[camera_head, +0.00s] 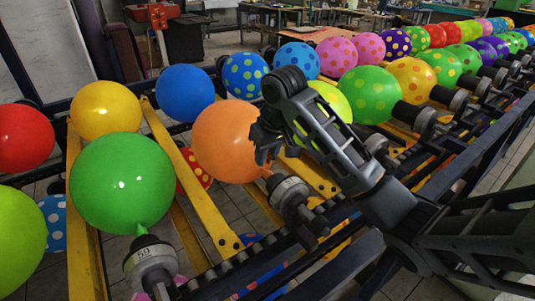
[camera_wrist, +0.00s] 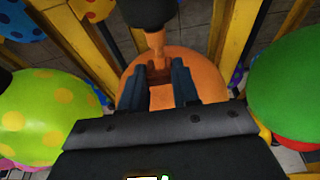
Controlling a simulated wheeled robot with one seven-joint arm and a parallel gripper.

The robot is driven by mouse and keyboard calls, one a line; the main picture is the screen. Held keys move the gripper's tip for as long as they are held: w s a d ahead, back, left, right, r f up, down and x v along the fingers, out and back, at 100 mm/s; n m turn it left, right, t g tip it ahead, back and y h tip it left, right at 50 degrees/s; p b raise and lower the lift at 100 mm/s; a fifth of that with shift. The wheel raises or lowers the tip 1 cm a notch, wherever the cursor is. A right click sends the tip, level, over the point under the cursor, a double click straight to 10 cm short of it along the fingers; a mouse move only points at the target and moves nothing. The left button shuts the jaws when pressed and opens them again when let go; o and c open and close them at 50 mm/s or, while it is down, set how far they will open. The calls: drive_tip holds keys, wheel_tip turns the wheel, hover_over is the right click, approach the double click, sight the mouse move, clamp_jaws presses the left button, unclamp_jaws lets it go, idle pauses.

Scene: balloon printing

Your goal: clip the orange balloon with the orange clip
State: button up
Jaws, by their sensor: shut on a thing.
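The orange balloon (camera_head: 222,142) sits on a dark round nozzle (camera_head: 290,196) in the middle of the head view. My gripper (camera_head: 265,150) is at the balloon's right side, close to its neck. In the wrist view the orange balloon (camera_wrist: 208,82) lies behind the fingers, and its narrow neck (camera_wrist: 156,40) runs up to the dark nozzle (camera_wrist: 150,12). My gripper (camera_wrist: 159,86) is shut on a small orange clip (camera_wrist: 159,76), which lies at the neck's base. Whether the clip encloses the neck cannot be told. In the head view my gripper hides the clip.
A green balloon (camera_head: 122,183) on its own nozzle stands at the left, and a yellow-green balloon (camera_head: 328,102) is just behind my arm. Several more balloons line the dark conveyor rails. Yellow bars (camera_head: 195,185) run beneath the balloons.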

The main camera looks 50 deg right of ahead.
sight(264, 170)
drive_tip(key=shift+b+x, duration=0.7)
drive_tip(key=shift+x, duration=0.15)
drive_tip(key=shift+s+r+p, duration=0.1)
drive_tip(key=shift+r+p, duration=0.1)
drive_tip(key=shift+p, duration=0.15)
drive_tip(key=shift+f+b, duration=0.5)
drive_tip(key=shift+f, duration=1.1)
idle(0.7)
drive_tip(key=o, duration=0.9)
drive_tip(key=shift+r, duration=0.1)
drive_tip(key=p+v, duration=0.1)
drive_tip(key=v, duration=0.1)
drive_tip(key=p+v, duration=0.2)
drive_tip(key=w+p+v, duration=0.1)
drive_tip(key=v, duration=0.1)
drive_tip(key=shift+d+r+p, duration=0.1)
drive_tip(key=shift+p, duration=0.3)
drive_tip(key=shift+v, duration=1.45)
